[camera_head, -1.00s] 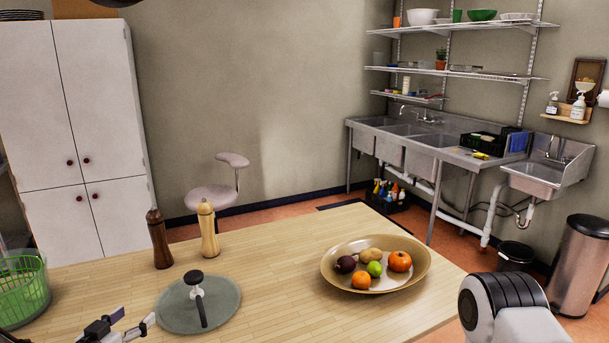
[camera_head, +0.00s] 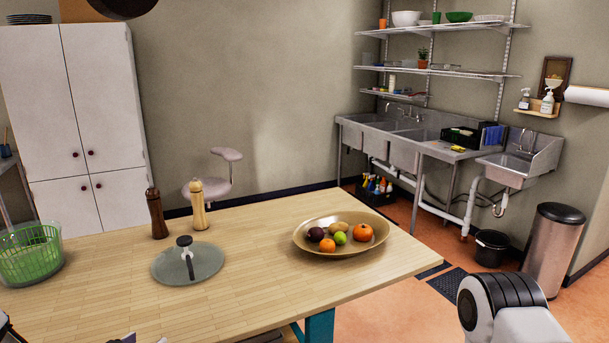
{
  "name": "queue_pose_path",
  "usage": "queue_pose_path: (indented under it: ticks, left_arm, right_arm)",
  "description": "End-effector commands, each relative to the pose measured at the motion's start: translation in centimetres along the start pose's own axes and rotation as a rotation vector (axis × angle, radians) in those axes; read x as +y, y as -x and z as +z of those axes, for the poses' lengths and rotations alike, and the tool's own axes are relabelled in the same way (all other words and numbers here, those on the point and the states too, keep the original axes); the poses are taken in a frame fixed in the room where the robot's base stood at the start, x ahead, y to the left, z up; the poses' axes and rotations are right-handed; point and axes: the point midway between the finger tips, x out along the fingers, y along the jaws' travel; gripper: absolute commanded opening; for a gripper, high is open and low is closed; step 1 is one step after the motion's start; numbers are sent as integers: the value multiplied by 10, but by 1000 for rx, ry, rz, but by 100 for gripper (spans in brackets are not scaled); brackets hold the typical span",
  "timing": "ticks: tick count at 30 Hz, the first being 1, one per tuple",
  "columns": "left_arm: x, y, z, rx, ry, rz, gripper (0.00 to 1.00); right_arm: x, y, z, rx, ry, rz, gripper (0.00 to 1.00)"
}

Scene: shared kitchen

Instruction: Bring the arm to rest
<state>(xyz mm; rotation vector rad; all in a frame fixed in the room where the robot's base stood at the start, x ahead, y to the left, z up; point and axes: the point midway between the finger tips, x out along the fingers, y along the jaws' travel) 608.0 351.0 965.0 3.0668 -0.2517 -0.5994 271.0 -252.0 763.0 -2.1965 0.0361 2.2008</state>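My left gripper (camera_head: 140,339) barely shows at the bottom edge of the head view, left of centre. Only small tips of it are visible, so I cannot tell whether it is open or shut. These tips are in front of the wooden table and apart from the things on it in the picture. A black and white joint of my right arm (camera_head: 503,305) shows at the bottom right, over the floor beside the table. My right gripper is out of view.
The wooden table (camera_head: 250,290) holds a green basket (camera_head: 30,258), a glass lid (camera_head: 205,262), two mills, dark (camera_head: 156,215) and light (camera_head: 198,207), and a fruit bowl (camera_head: 376,228). Its front middle is bare. A bin (camera_head: 553,250) stands right, with open floor before it.

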Motion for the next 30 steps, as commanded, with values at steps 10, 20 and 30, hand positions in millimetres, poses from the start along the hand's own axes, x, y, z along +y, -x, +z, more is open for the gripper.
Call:
queue_pose_path:
  ticks: [10,20,30]
  left_arm:
    - [55,24,108,-342,75,18,71]
    - [132,168,284,-1021,150,-81,71]
    - [139,202,305,-1135,153,-120,71]
  right_arm:
    - [0,0,0,-1,0,0,80]
    - [0,0,0,-1,0,0,80]
    - [0,0,0,-1,0,0,80]
